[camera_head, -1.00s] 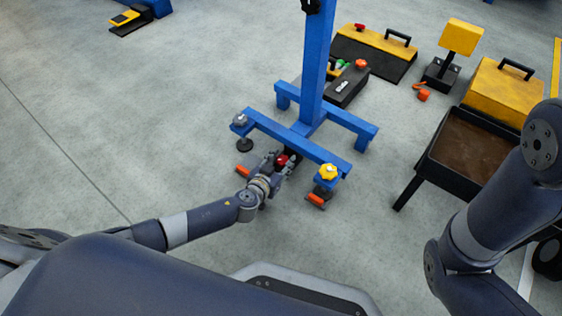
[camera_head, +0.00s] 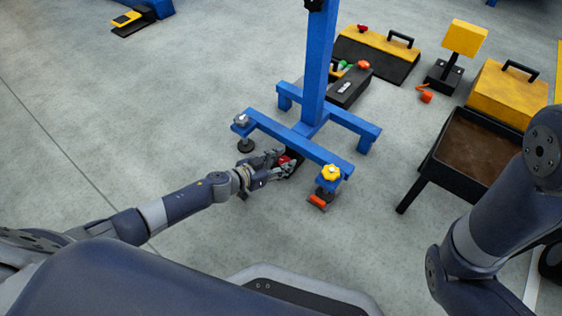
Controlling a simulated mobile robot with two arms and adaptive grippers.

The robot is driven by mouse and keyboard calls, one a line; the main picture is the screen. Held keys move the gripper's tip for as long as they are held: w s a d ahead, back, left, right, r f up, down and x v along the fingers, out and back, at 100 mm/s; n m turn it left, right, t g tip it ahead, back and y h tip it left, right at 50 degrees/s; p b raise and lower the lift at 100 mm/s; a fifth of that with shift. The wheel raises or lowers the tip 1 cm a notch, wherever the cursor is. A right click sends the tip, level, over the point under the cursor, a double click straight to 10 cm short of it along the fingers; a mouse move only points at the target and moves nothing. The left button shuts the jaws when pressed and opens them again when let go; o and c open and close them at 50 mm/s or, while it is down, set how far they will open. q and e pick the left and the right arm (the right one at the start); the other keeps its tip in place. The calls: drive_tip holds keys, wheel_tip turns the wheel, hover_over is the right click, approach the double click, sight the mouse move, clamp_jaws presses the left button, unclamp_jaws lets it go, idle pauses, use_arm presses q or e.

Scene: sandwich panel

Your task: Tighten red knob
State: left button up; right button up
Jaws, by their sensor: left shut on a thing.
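The red knob (camera_head: 285,160) sits at the front beam of the blue stand (camera_head: 314,80), near the middle. My left gripper (camera_head: 284,166) is at the knob, with its fingers around it, and is shut on it. The fingers hide part of the knob. My right arm shows at the right, but its gripper is out of view.
A yellow knob (camera_head: 331,172) is on the stand's right front foot, with an orange piece (camera_head: 317,201) below. A grey knob (camera_head: 241,120) is on the left foot. A black tray table (camera_head: 431,166) stands right.

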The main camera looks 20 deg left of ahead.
use_arm(q)
drive_tip(key=o, duration=1)
drive_tip(key=shift+s, duration=0.1)
drive_tip(key=v, duration=1)
drive_tip(key=shift+s+a, duration=0.1)
drive_tip(key=shift+s, duration=0.1)
drive_tip(key=shift+s+a+r, duration=0.3)
drive_tip(key=shift+s, duration=0.15)
drive_tip(key=shift+r, duration=0.1)
drive_tip(key=shift+a, duration=0.1)
drive_tip(key=shift+c, duration=0.2)
